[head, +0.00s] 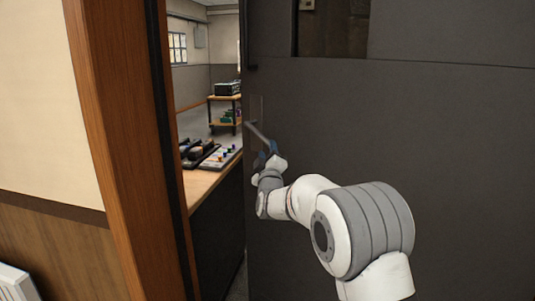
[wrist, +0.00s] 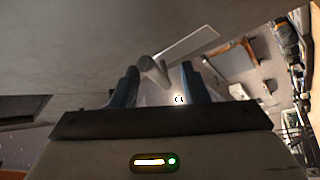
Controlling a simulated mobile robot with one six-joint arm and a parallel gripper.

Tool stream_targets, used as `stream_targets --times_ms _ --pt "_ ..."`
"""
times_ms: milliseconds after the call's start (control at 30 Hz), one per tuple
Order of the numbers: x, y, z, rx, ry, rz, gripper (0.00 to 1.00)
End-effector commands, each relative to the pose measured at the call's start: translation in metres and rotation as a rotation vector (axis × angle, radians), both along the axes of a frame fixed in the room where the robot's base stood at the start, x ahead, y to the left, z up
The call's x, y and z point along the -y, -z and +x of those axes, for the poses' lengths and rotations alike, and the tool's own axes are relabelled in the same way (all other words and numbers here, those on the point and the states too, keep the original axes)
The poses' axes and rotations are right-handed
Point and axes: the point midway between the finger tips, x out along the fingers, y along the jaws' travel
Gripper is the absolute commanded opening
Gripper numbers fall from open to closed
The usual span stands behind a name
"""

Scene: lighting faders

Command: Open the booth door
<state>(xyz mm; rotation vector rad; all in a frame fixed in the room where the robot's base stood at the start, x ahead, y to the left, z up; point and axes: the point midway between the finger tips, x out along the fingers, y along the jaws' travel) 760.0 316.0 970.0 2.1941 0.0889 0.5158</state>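The booth door (head: 400,150) is a dark grey panel filling the right of the head view. It stands ajar, with a gap between its left edge and the wooden frame. Its lever handle (head: 257,133) is near that edge. My gripper (head: 266,157) is at the handle, just below its lever. In the wrist view the fingers of my gripper (wrist: 160,88) are apart. The handle (wrist: 185,46) shows just beyond them, its stem near the left fingertip. I cannot tell whether they touch.
The wooden door frame (head: 125,150) stands left of the gap. Through the gap, a counter (head: 205,182) carries a fader console (head: 218,158), and a shelf (head: 224,112) with equipment stands farther back. A small window (head: 330,25) is set high in the door.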

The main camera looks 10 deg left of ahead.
Motion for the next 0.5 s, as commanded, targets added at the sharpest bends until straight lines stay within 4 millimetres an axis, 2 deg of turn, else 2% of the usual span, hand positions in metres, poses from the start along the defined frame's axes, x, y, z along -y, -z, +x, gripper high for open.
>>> stream_targets --times_ms 500 --pt "0.0051 0.0058 -0.0072 -0.002 0.000 -0.001 0.39"
